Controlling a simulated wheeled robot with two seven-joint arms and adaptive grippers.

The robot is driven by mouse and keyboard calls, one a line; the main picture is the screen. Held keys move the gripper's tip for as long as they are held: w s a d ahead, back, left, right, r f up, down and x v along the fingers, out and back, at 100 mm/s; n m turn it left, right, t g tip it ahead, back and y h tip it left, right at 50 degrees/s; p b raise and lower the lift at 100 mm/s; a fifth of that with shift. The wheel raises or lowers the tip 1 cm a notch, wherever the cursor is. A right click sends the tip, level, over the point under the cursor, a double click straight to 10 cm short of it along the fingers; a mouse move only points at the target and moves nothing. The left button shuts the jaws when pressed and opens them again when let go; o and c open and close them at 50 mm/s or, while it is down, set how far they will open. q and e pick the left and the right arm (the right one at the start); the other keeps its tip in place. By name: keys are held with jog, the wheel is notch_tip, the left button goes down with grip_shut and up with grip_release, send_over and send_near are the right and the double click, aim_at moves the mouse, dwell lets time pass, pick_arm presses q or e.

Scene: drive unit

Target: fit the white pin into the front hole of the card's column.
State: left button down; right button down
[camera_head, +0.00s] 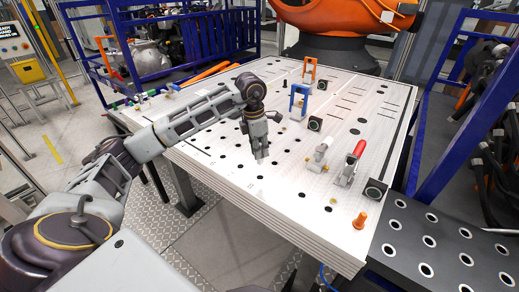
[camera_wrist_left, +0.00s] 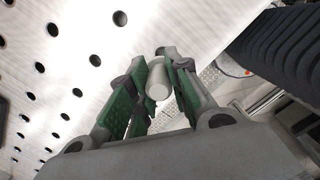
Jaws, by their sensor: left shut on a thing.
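My left gripper (camera_head: 261,152) is over the white table, above its rows of holes, pointing down. In the left wrist view its green-padded fingers (camera_wrist_left: 155,88) are closed on the white pin (camera_wrist_left: 157,78), a short pale cylinder. In the head view the pin is hard to tell from the grey fingers. The white table top (camera_head: 225,165) has several dark holes, which also show at the left of the wrist view (camera_wrist_left: 52,29). I cannot pick out the card or which column is its own. My right gripper is not in view.
A red-handled clamp (camera_head: 353,160), a grey clamp (camera_head: 321,153) and an orange pin (camera_head: 360,221) stand right of the gripper. Blue (camera_head: 298,101) and orange (camera_head: 309,70) brackets stand farther back. A dark perforated table (camera_head: 440,245) is at right.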

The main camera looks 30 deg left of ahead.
aim_at(260, 162)
pick_arm(q)
jog(key=shift+f, duration=0.15)
jog(key=shift+f+b, duration=0.9)
jog(key=shift+f, duration=0.35)
jog(key=shift+f+b, duration=0.85)
jog(key=shift+f, duration=0.6)
jog(key=shift+f, duration=0.1)
jog(key=shift+f+b, duration=1.35)
jog(key=shift+f, duration=0.45)
jog(key=shift+f, duration=0.2)
